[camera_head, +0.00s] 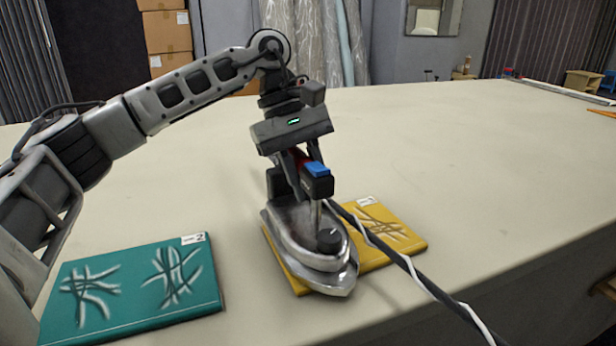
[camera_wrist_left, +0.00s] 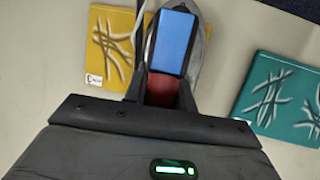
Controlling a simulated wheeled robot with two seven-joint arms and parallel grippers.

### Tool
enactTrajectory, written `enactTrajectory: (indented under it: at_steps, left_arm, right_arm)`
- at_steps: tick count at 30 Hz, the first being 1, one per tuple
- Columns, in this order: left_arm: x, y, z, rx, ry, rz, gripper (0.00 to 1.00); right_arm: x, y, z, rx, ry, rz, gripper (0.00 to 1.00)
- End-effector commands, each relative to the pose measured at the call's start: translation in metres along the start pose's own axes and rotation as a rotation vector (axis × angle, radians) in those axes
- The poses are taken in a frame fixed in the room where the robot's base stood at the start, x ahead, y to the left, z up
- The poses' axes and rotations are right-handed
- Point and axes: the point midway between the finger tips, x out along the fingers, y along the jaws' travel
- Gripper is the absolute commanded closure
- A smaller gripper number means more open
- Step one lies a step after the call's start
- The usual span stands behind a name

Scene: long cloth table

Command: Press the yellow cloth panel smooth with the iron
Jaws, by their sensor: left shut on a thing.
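The yellow cloth panel (camera_head: 408,247) lies on the table, with crease marks showing on its right part. It also shows in the left wrist view (camera_wrist_left: 104,62). The silver iron (camera_head: 340,283) stands over the panel's left part and hides what is under it. Its tip points toward the table's front edge. My left gripper (camera_head: 314,172) is shut on the iron's handle, whose blue end also shows in the left wrist view (camera_wrist_left: 174,40). I cannot tell whether the soleplate touches the cloth. My right gripper is not in view.
A teal panel (camera_head: 134,298) with crease marks lies to the left of the iron. A black and white cord (camera_head: 420,275) runs from the iron over the yellow panel toward the front edge. The table (camera_head: 470,150) is clear behind and to the right.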

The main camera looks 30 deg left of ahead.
Motion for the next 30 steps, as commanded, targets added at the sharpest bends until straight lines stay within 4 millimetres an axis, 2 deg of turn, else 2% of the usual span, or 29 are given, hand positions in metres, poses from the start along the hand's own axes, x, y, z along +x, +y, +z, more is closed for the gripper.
enactTrajectory:
  at_steps: [24,30]
  left_arm:
    - [-0.062,0.013,0.026,0.002,-0.001,0.005,1.0]
    - [-0.066,0.014,0.027,0.002,-0.001,0.006,1.0]
  right_arm:
    - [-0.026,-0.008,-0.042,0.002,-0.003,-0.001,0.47]
    - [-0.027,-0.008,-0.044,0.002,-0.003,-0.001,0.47]
